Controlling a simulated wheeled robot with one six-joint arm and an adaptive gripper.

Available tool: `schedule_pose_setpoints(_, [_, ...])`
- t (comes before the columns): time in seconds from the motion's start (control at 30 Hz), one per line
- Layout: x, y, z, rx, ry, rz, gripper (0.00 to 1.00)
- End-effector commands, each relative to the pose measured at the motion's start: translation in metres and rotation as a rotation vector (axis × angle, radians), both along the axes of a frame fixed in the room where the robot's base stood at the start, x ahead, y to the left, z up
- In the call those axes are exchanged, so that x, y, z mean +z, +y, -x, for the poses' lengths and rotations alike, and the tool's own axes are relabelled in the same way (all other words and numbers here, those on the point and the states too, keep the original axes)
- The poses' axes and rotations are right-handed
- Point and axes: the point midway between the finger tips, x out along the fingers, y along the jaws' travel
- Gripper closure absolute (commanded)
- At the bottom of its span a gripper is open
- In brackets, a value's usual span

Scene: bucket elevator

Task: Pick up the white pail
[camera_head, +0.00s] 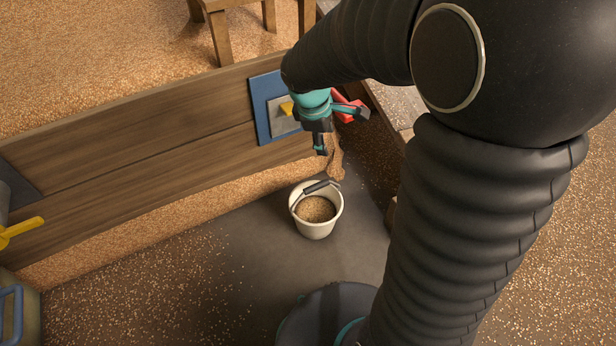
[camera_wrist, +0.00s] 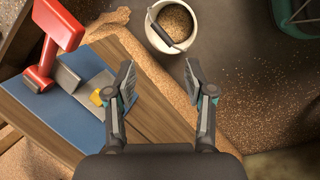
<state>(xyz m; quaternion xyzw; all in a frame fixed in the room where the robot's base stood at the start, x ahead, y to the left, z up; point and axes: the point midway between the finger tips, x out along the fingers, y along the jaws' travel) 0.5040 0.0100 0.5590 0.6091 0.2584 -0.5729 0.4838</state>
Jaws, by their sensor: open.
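The white pail (camera_head: 316,229) stands upright on the dark floor in front of the wooden wall, filled with brown grain. Its handle has a dark grip and lies over toward the rim. The pail also shows in the wrist view (camera_wrist: 151,32) at the top middle, with the grip across its near side. My gripper (camera_head: 325,140) is above and behind the pail in the head view, close to the wooden wall. In the wrist view my gripper (camera_wrist: 160,85) has its two fingers spread wide with nothing between them. The fingertips are apart from the pail.
A wooden plank wall (camera_head: 150,140) bears a blue plate (camera_head: 262,118) with a grey piece and yellow part. A red tool-like thing (camera_wrist: 58,35) stands close by my gripper. A yellow handle (camera_head: 20,231) is at far left.

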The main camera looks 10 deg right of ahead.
Motion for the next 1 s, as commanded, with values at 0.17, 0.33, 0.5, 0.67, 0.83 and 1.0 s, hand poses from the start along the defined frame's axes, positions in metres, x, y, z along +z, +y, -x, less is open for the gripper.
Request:
schedule_pose_setpoints(0.17, [-0.07, 0.014, -0.039, 0.248, 0.118, 0.101, 0.46])
schedule_pose_setpoints(0.33, [-0.131, 0.026, -0.066, 0.469, 0.218, 0.179, 0.46])
schedule_pose_setpoints(0.5, [-0.174, 0.035, -0.08, 0.623, 0.287, 0.227, 0.46])
schedule_pose_setpoints(0.67, [-0.193, 0.038, -0.085, 0.688, 0.315, 0.246, 0.46])
schedule_pose_setpoints(0.83, [-0.214, 0.031, -0.088, 0.698, 0.321, 0.248, 0.46])
schedule_pose_setpoints(1.0, [-0.244, 0.02, -0.091, 0.696, 0.321, 0.248, 0.46])
